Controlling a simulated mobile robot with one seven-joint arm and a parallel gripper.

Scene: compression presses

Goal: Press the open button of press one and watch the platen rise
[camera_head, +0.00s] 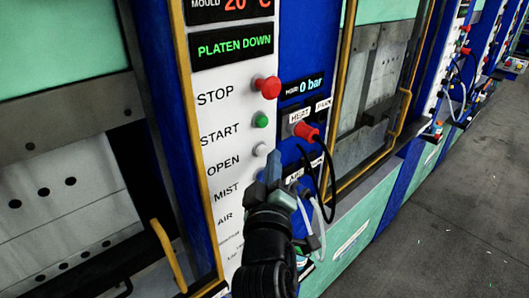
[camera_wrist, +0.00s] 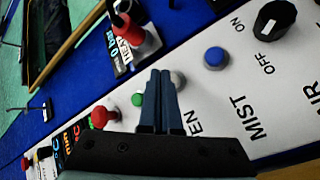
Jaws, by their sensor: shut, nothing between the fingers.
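The white control panel (camera_head: 225,150) of the press carries the labels STOP, START, OPEN, MIST and AIR. The white open button (camera_head: 261,149) sits beside the OPEN label; in the wrist view the open button (camera_wrist: 178,79) shows partly behind my fingertips. My gripper (camera_head: 272,166) is shut and empty, its tips just below and right of that button. In the wrist view the shut fingers (camera_wrist: 161,78) point at the panel beside it; I cannot tell whether they touch. The display (camera_head: 234,46) reads PLATEN DOWN in green. The platen itself is not clearly made out.
A red stop button (camera_head: 267,87) and green start button (camera_head: 261,120) sit above. A blue button (camera_wrist: 215,55) and black knob (camera_wrist: 275,18) lie near my fingers in the wrist view. A red-capped connector (camera_head: 306,131) with hanging cables is to the right. Open floor (camera_head: 450,200) lies right.

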